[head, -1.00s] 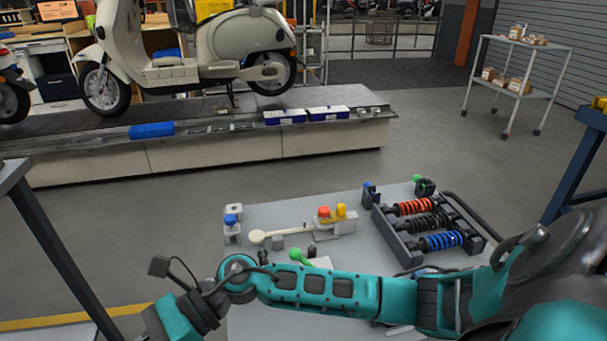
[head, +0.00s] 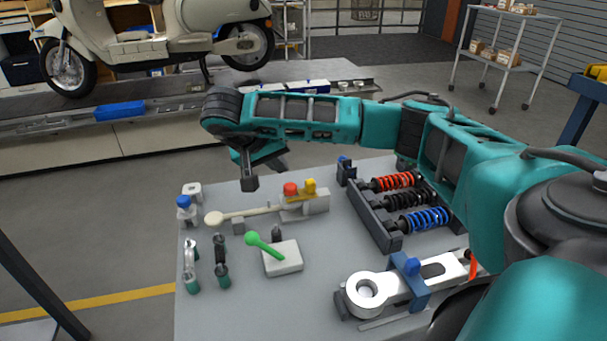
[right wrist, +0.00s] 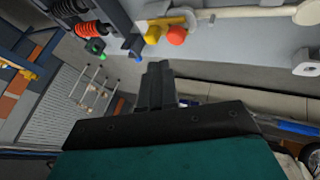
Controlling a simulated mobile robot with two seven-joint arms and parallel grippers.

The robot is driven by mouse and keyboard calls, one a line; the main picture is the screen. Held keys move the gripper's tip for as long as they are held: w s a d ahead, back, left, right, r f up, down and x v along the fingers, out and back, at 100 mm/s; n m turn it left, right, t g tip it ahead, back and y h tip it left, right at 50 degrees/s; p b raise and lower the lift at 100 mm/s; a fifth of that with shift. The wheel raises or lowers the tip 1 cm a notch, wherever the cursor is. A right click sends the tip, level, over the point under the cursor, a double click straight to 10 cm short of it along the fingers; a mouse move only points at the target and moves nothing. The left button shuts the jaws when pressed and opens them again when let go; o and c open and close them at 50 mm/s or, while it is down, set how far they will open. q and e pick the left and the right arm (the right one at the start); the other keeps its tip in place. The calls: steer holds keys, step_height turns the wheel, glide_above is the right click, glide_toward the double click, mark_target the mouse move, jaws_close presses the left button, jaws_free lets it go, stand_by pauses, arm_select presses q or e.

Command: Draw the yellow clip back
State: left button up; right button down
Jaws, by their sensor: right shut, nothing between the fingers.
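The yellow clip (head: 310,187) stands on a pale block at the back middle of the grey table, just right of a red knob (head: 290,189). A long cream lever (head: 238,215) with a round end runs left from this block. In the right wrist view the yellow clip (right wrist: 154,32) and red knob (right wrist: 176,36) are near the top, beyond my fingers. My right gripper (head: 250,183) is shut and empty, pointing down at the table's back edge, left of the clip and apart from it. In the right wrist view its fingers (right wrist: 157,82) are together. My left gripper is not in view.
A green-handled lever (head: 262,243) on a white block stands in front of the clip. A rack of coil springs (head: 378,218) stands to the right. A blue-topped post (head: 184,205) is at left. A blue clamp (head: 412,275) holds a metal part at front right.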

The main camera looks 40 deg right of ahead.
steer(key=shift+d+r, duration=0.1)
stand_by(0.3)
steer(key=b, duration=0.3)
glide_above(297, 199)
steer(key=f, duration=0.7)
steer(key=shift+a, duration=0.4)
steer(key=shift+d+f, duration=0.45)
steer(key=shift+f, duration=0.1)
